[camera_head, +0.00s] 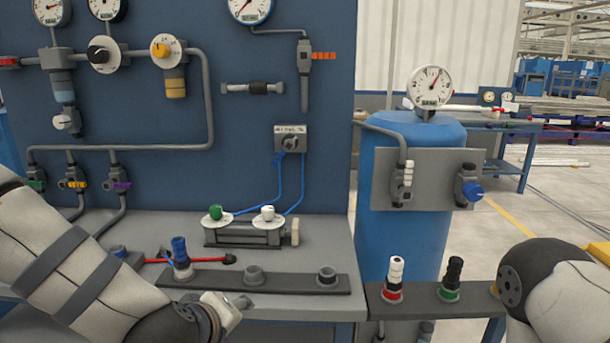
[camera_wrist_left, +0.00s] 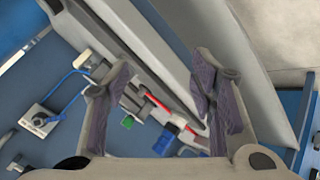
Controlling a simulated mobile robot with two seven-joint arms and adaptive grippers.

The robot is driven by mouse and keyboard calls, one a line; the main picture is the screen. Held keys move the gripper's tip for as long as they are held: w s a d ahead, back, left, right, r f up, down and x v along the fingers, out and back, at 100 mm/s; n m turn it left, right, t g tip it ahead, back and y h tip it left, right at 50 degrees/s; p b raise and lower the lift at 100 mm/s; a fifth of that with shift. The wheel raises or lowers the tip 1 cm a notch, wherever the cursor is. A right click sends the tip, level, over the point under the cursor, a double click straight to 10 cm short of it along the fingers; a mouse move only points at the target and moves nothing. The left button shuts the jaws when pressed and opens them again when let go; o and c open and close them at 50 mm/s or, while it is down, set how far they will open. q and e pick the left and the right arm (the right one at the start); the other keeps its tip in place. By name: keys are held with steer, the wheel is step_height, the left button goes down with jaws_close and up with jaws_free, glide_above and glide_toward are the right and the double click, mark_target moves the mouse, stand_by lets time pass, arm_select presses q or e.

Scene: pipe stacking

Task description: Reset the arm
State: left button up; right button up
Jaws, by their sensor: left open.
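My left arm (camera_head: 90,265) reaches in from the left, low over the grey bench; its fingers do not show in the head view. In the left wrist view my left gripper (camera_wrist_left: 163,66) is open, with its two fingers apart and nothing between them. My right arm (camera_head: 560,290) shows at the right edge, and its gripper is out of view. A blue-topped piece (camera_head: 180,258) stands upright at the left part of a dark rail (camera_head: 290,282). A white piece with a red base (camera_head: 394,279) and a black piece with a green base (camera_head: 452,279) stand on the right-hand ledge.
A blue panel with gauges rises behind the bench. A blue tank (camera_head: 405,245) stands right of it.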

arm_select(q)
steer(key=s+a+f+m+g, duration=0.2)
steer(key=s+f+m+g, duration=0.1)
steer(key=s+f, duration=0.65)
steer(key=s+a+f+m+g, duration=0.2)
steer(key=s+f+g, duration=0.1)
steer(key=s+f, duration=0.65)
steer(key=s+a+f+m+g, duration=0.1)
steer(key=s+a+m+g, duration=0.1)
steer(key=s, duration=0.6)
steer(key=s+a+f+m+g, duration=0.1)
steer(key=s+a, duration=0.3)
steer(key=s, duration=0.5)
steer(key=shift+f+m+g+y, duration=0.4)
steer(key=shift+f+g, duration=0.05)
steer(key=shift+g, duration=0.35)
